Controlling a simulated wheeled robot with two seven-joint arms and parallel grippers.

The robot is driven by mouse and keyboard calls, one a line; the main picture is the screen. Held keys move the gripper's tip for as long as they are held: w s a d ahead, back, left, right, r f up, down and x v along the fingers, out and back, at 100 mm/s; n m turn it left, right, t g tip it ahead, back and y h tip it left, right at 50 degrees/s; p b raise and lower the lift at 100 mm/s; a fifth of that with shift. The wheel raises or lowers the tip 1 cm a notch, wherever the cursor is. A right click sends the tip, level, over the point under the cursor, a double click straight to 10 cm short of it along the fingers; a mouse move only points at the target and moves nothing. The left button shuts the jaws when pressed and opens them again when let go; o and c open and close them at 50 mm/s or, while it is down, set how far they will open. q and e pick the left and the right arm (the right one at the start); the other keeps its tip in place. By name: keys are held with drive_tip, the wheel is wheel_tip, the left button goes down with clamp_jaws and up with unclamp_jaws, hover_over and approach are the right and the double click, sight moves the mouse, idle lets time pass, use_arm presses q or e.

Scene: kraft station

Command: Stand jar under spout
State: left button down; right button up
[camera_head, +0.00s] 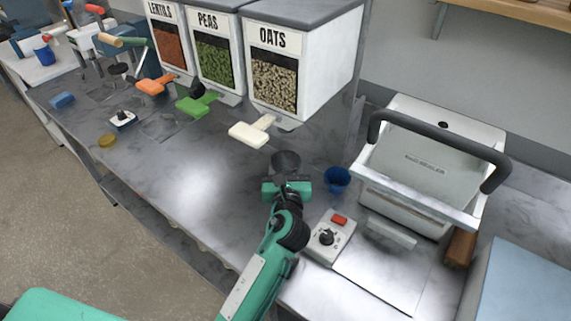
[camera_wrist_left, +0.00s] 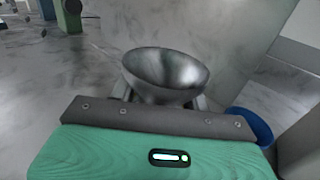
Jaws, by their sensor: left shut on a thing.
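My left gripper (camera_head: 287,183) is low over the grey counter, in front of the oats dispenser. It is shut on a grey round open-mouthed vessel, apparently the jar (camera_head: 286,159). The jar also shows in the left wrist view (camera_wrist_left: 166,72), mouth up and looking empty; its lower part is hidden by the gripper. I cannot tell whether it touches the counter. Three dispensers stand at the back: lentils (camera_head: 169,47), peas (camera_head: 212,62) and oats (camera_head: 272,80). Orange (camera_head: 154,86), green (camera_head: 197,105) and cream (camera_head: 248,133) paddles stick out below them. The jar is apart from these. My right gripper is out of view.
A blue cup (camera_head: 336,179) stands close to the right of the gripper. A white control box (camera_head: 328,238) and a heat sealer (camera_head: 430,165) with a dark handle are further right. The middle counter is clear.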

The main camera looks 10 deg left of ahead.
use_arm(q)
drive_tip(key=shift+f, duration=0.1)
drive_tip(key=c, duration=0.7)
unclamp_jaws()
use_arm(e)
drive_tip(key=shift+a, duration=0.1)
use_arm(q)
drive_tip(key=b+v, duration=0.1)
drive_tip(key=v, duration=1)
drive_tip(key=shift+b, duration=0.35)
drive_tip(key=shift+s+d, duration=0.2)
drive_tip(key=shift+s, duration=0.3)
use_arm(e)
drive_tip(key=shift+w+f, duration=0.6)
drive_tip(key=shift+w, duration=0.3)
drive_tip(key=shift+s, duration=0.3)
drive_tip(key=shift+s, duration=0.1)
